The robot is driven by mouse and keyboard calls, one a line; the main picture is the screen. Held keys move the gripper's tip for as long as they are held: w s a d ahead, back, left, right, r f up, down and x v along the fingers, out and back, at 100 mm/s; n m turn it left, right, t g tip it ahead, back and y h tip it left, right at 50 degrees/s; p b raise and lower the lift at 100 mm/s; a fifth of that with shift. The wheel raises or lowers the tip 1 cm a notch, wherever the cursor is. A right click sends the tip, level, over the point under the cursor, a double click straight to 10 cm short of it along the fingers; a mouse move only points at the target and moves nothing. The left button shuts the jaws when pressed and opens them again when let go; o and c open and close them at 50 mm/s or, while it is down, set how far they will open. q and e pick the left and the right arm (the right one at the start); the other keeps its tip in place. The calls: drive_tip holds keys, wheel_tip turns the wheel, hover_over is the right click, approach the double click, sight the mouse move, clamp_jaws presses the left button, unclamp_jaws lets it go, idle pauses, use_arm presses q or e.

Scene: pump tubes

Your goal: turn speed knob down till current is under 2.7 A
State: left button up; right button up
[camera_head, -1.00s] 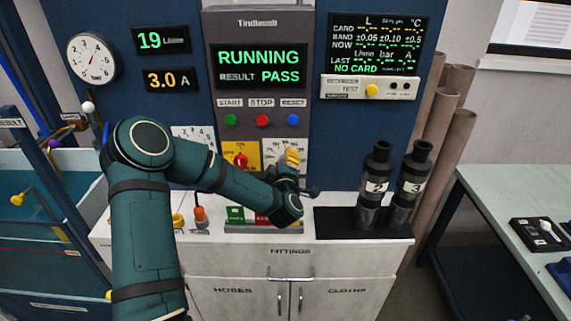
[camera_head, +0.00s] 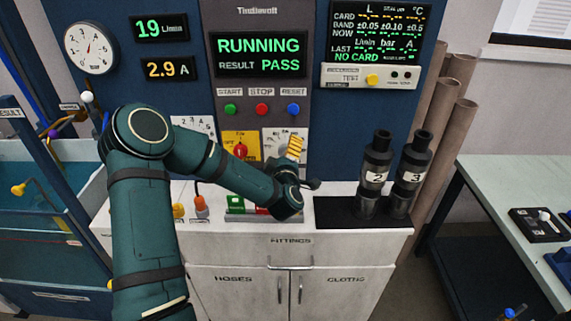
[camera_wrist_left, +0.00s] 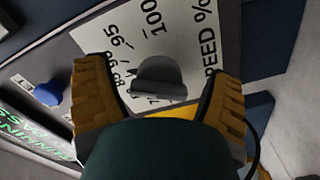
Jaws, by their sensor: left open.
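The speed knob (camera_wrist_left: 158,78) is a grey knob on a white dial plate marked "SPEED %" in the left wrist view. In the head view the dial plate (camera_head: 272,147) is partly hidden by my left gripper (camera_head: 294,150). In the left wrist view the yellow fingers of my left gripper (camera_wrist_left: 160,100) stand apart, one on each side of the knob. I cannot tell whether they touch it. The current display (camera_head: 168,69) reads 2.9 A. My right gripper is not in view.
The panel screen (camera_head: 258,60) shows RUNNING and RESULT PASS. Green, red and blue buttons (camera_head: 262,109) sit above the dial. A red knob on a yellow plate (camera_head: 240,151) is just left of it. Two dark cylinders (camera_head: 374,172) stand on the black mat at right.

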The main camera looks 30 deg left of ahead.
use_arm(q)
drive_tip(key=v, duration=1.1)
drive_tip(key=shift+s+d+f, duration=0.1)
drive_tip(key=s+d+f+m+g+h, duration=0.2)
drive_tip(key=d+f+m+g+h, duration=0.3)
drive_tip(key=d+f+m+h, duration=0.8)
drive_tip(key=s+d+f+m+g, duration=0.2)
drive_tip(key=s+d+f+g, duration=0.2)
drive_tip(key=s+f, duration=0.2)
drive_tip(key=s+d+f+m+g, duration=0.1)
drive_tip(key=s+d+f+g, duration=0.3)
drive_tip(key=s+f, duration=0.3)
drive_tip(key=shift+s+d+m+g, duration=0.35)
drive_tip(key=shift+s+m+g, duration=0.05)
drive_tip(key=shift+s, duration=0.65)
idle(0.6)
